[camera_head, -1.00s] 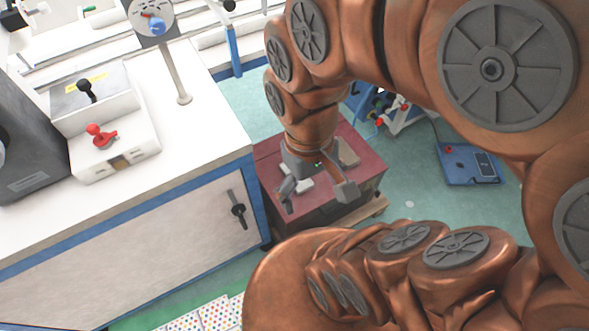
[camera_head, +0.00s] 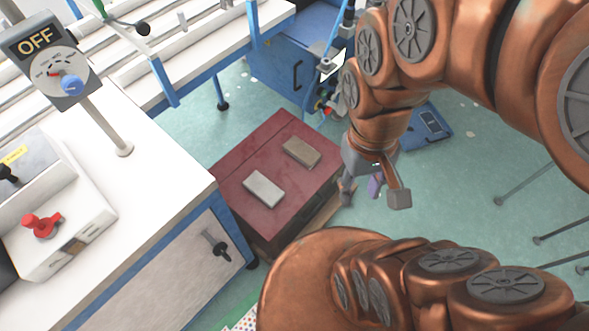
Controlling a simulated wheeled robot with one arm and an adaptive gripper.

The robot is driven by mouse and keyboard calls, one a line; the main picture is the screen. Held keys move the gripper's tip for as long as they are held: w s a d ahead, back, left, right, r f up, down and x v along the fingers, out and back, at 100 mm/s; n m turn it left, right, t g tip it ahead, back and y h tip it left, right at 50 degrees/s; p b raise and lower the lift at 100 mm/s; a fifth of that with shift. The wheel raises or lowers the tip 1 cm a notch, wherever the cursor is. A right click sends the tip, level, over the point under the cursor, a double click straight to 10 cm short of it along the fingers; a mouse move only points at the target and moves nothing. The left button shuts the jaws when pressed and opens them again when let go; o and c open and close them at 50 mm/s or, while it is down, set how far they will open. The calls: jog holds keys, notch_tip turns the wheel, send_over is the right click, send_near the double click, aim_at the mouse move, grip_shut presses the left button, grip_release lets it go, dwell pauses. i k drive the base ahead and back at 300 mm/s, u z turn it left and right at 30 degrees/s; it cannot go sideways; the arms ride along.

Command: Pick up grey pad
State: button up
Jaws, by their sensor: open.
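A light grey pad (camera_head: 264,188) lies flat on the top of a dark red box (camera_head: 240,205), towards its front left. A brownish-grey pad (camera_head: 302,151) lies on the same top, farther back and to the right. My gripper (camera_head: 374,196) is open and looks empty. In the picture it is to the right of the red box, apart from both pads. Both pads are in plain view.
A white workbench (camera_head: 165,165) with a red-knobbed control box (camera_head: 85,222) and an OFF dial (camera_head: 62,75) on a post stands at the left. A blue machine (camera_head: 300,50) is behind. Thin grey legs (camera_head: 525,185) stand on the green floor at the right.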

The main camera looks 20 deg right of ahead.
aim_at(263, 189)
jog(key=z, duration=0.65)
jog(key=k, duration=1.3)
jog(key=u, duration=1.3)
